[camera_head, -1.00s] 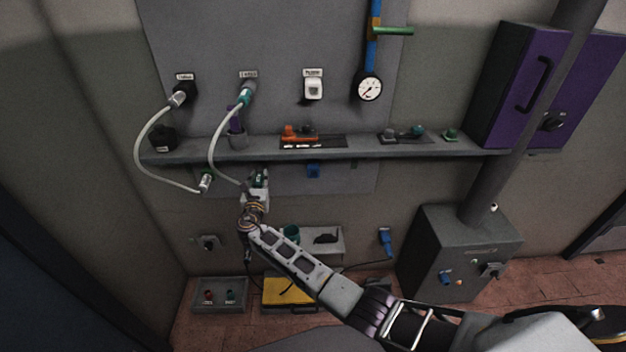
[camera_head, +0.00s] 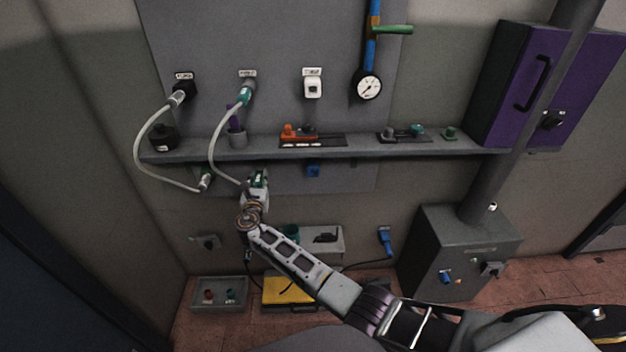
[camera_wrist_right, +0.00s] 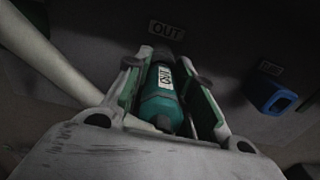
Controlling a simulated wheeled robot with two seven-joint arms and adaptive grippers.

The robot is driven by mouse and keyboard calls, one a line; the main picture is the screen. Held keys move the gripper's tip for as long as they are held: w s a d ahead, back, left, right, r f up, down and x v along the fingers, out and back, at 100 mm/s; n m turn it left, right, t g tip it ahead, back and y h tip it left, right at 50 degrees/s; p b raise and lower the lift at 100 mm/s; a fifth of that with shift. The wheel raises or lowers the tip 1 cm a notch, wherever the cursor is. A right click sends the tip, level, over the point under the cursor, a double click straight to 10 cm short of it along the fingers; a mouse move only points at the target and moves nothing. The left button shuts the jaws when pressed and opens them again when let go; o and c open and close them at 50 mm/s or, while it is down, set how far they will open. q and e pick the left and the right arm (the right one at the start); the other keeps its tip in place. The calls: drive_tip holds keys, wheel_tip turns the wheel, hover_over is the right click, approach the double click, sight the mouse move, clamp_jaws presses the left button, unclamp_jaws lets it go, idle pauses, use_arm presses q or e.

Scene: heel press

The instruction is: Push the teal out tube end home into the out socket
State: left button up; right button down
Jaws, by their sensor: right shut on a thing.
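My right gripper (camera_head: 258,181) is at the lower panel below the shelf, under the purple item. In the right wrist view the gripper (camera_wrist_right: 172,75) is shut around the teal out tube end (camera_wrist_right: 162,97), which has a white printed label. A label reading OUT (camera_wrist_right: 166,31) sits on the dark panel just beyond the tube end. The out socket is hidden behind the tube end and fingers, so I cannot tell how deep it sits. A pale tube (camera_wrist_right: 50,55) runs past the left finger. My left gripper is not in view.
A blue socket (camera_wrist_right: 273,98) is right of the gripper; it also shows in the head view (camera_head: 313,171). The shelf (camera_head: 370,150) runs above my arm. Another white tube (camera_head: 137,150) hangs at the left. A yellow case (camera_head: 288,291) lies on the floor.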

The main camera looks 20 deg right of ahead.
drive_tip(key=shift+w+d+r, duration=0.25)
drive_tip(key=shift+r, duration=0.2)
drive_tip(key=shift+w+d+r, duration=0.2)
drive_tip(key=shift+w+r, duration=0.05)
drive_tip(key=shift+r, duration=0.15)
idle(2.5)
drive_tip(key=shift+s+a+f, duration=0.2)
idle(0.9)
drive_tip(key=shift+s+a+f, duration=0.15)
drive_tip(key=shift+s+f, duration=0.05)
drive_tip(key=shift+f, duration=0.05)
drive_tip(key=shift+s+a, duration=0.1)
drive_tip(key=shift+s+a+f, duration=0.1)
drive_tip(key=shift+s+f, duration=0.15)
drive_tip(key=shift+f, duration=0.2)
idle(0.8)
drive_tip(key=shift+r, duration=0.1)
idle(1.1)
drive_tip(key=shift+w, duration=0.25)
idle(0.5)
